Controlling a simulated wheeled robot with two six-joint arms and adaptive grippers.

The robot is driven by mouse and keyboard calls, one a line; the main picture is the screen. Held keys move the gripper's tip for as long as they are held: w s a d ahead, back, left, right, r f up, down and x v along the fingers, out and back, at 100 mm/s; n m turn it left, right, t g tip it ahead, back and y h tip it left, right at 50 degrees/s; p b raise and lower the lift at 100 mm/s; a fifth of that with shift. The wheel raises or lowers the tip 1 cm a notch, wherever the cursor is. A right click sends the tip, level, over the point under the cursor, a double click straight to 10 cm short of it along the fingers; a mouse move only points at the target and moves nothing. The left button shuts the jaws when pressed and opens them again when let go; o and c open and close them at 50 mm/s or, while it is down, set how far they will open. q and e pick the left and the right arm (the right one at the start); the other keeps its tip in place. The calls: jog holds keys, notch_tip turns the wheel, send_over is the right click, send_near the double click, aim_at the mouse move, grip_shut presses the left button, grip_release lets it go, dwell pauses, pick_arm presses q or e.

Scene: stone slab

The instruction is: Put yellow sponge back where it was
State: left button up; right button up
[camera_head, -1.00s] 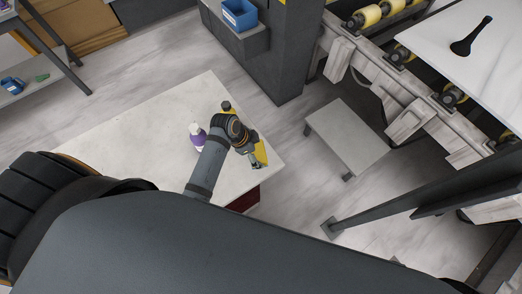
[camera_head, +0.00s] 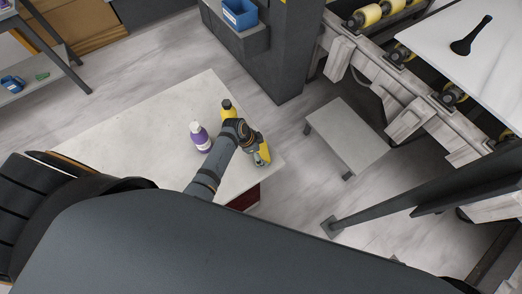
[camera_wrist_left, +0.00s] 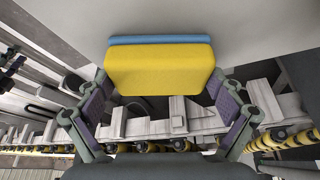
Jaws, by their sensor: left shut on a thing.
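The yellow sponge (camera_wrist_left: 160,66), with a blue layer along its far side, is held between the two fingers of my left gripper (camera_wrist_left: 158,88) in the left wrist view. In the head view, my left gripper (camera_head: 258,152) is over the right edge of the pale tabletop (camera_head: 130,135), with a little yellow of the sponge (camera_head: 265,152) showing beside it. The gripper and arm hide much of the sponge there. I cannot tell whether the sponge touches the tabletop. My right gripper is not in view.
A purple bottle with a white top (camera_head: 201,138) and a yellow bottle with a dark cap (camera_head: 228,109) stand left of the gripper. A low grey stool (camera_head: 348,130) and a roller conveyor (camera_head: 420,105) are to the right. The tabletop's left part is clear.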

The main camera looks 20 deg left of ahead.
pick_arm(q)
jog(key=o, duration=0.8)
jog(key=shift+f, duration=0.1)
jog(key=shift+c, duration=0.2)
jog(key=v, duration=1.2)
jog(key=shift+w+d, duration=0.1)
